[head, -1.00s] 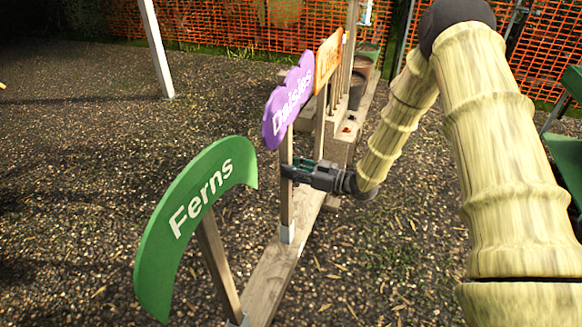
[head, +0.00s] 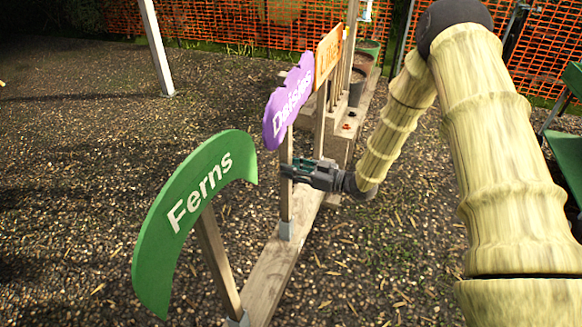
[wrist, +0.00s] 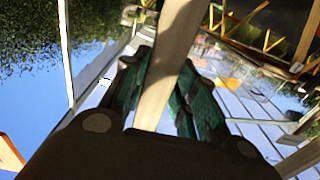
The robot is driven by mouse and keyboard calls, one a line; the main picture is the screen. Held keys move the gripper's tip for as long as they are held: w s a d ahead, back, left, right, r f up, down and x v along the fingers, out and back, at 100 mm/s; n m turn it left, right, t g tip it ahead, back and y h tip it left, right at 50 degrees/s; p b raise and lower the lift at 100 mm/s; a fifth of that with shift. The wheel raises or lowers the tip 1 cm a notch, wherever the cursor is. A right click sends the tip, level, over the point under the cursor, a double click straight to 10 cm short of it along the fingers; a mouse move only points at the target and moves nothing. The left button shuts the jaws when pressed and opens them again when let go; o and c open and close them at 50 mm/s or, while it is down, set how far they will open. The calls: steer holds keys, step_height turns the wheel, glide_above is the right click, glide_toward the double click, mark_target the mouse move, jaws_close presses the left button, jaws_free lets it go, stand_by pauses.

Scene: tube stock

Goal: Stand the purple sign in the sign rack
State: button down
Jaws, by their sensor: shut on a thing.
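The purple "Daisies" sign (head: 289,100) stands upright on its wooden post in the head view. The post's foot is at a grey metal socket (head: 286,230) on the wooden rail of the sign rack (head: 265,280); how deep it sits inside I cannot tell. My gripper (head: 290,172) reaches in from the right and is shut on the post below the purple board. In the wrist view the pale post (wrist: 165,70) runs between the green-lined fingers. The board is not clearly seen there.
A green "Ferns" sign (head: 195,210) stands in the rack in front, close to the purple sign. An orange sign (head: 328,55) stands just behind it. Pots (head: 357,88) are farther back. Open gravel lies to both sides.

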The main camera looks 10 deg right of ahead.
steer(key=shift+f, duration=0.2)
steer(key=c, duration=1.1)
jaws_free()
steer(key=shift+o, duration=0.2)
steer(key=shift+f, duration=0.1)
steer(key=v, duration=1.2)
